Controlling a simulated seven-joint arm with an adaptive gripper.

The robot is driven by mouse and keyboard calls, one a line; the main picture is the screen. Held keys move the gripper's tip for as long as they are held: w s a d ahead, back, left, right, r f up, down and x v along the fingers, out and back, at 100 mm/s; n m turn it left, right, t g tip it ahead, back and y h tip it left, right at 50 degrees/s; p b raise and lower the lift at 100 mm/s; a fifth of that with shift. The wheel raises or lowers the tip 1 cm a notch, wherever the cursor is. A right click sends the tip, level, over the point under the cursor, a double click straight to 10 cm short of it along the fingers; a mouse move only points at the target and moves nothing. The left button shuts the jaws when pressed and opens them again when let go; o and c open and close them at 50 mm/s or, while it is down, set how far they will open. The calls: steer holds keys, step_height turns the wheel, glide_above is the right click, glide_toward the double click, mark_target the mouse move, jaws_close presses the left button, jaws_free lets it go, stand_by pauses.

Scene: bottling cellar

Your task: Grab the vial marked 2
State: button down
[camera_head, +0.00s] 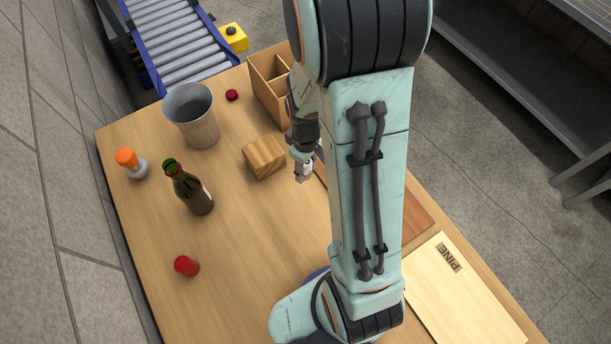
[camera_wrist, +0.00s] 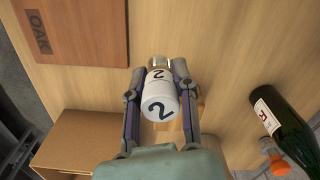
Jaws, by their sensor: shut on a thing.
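The vial marked 2 (camera_wrist: 159,100) is in the wrist view, with a white top and a white band that each bear a black 2, and a clear glass part beyond. My gripper (camera_wrist: 159,72) has one finger on each side of the vial and is shut on it. In the head view my gripper (camera_head: 304,172) is over the table, just right of a wooden block. The vial is small and partly hidden there, so I cannot tell whether it touches the table.
The wooden block (camera_head: 264,158), a metal bucket (camera_head: 198,128), a green bottle (camera_head: 191,190), an orange-capped vial (camera_head: 130,162) and a red cap (camera_head: 186,265) stand on the table. A divided wooden box (camera_head: 265,88) is at the back. The PINE board (camera_head: 465,295) and OAK board (camera_wrist: 90,35) lie at the right side.

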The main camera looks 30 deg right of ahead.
steer(key=shift+r, duration=0.45)
